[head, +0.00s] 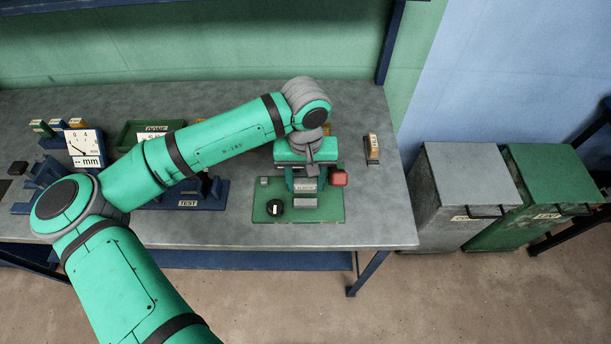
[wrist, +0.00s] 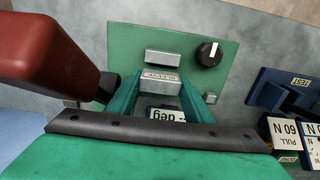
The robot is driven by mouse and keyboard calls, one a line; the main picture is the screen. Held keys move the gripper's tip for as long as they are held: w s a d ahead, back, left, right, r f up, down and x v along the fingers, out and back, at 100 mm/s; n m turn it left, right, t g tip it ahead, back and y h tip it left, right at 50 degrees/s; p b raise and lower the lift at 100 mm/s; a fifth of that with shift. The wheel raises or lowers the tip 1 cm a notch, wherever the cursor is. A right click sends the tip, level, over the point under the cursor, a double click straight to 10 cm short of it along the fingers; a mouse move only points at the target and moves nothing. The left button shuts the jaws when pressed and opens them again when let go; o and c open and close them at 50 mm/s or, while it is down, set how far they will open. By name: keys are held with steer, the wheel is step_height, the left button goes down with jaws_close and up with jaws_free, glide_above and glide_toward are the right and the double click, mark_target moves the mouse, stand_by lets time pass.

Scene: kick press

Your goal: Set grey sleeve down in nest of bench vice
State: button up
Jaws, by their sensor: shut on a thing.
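The grey sleeve (wrist: 158,84) is a small grey block with a printed label. It sits between the two teal fingers of my gripper (wrist: 160,92), which is shut on it. In the head view my gripper (head: 306,180) points down over the green base plate of the bench vice (head: 264,190), with the sleeve (head: 305,188) between its fingers. A grey jaw block of the vice (wrist: 163,57) lies just beyond the sleeve in the wrist view. The nest is hidden by the sleeve and fingers; I cannot tell whether the sleeve touches it.
A black knob (head: 275,207) sits on the plate. A blue test stand (head: 210,197) is to the left. An orange-topped block (head: 373,148) stands right.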

mark_target(305, 181)
steer(key=shift+f, duration=1.3)
steer(key=shift+f, duration=0.1)
steer(key=shift+s, duration=0.1)
steer(key=o, duration=1.2)
step_height(305, 181, up, 11)
steer(key=shift+f, duration=0.1)
steer(key=shift+r, duration=3.55)
steer(key=shift+a+r, duration=0.1)
steer(key=shift+a, duration=0.1)
